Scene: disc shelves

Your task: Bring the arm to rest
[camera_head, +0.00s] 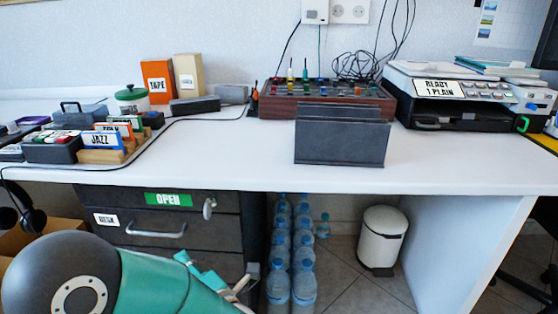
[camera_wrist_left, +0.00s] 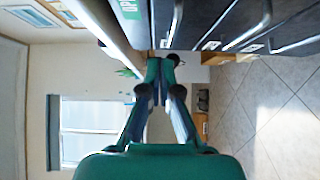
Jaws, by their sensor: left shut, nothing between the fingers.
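My left arm, a dark round joint and a teal link, comes in at the lower left of the head view. My left gripper (camera_head: 215,277) is partly hidden behind that link, below desk height and in front of the dark drawer cabinet. In the left wrist view the gripper (camera_wrist_left: 160,72) has its fingers together with nothing between them. It points along the cabinet front there, with drawer handles (camera_wrist_left: 250,28) beside it. My right gripper is in neither view.
The white desk (camera_head: 230,160) holds a divider box (camera_head: 100,152), a black file holder (camera_head: 341,140) and a printer (camera_head: 455,105). The drawer cabinet (camera_head: 130,210) has an OPEN label. Several water bottles (camera_head: 290,250) and a white bin (camera_head: 382,238) stand under the desk.

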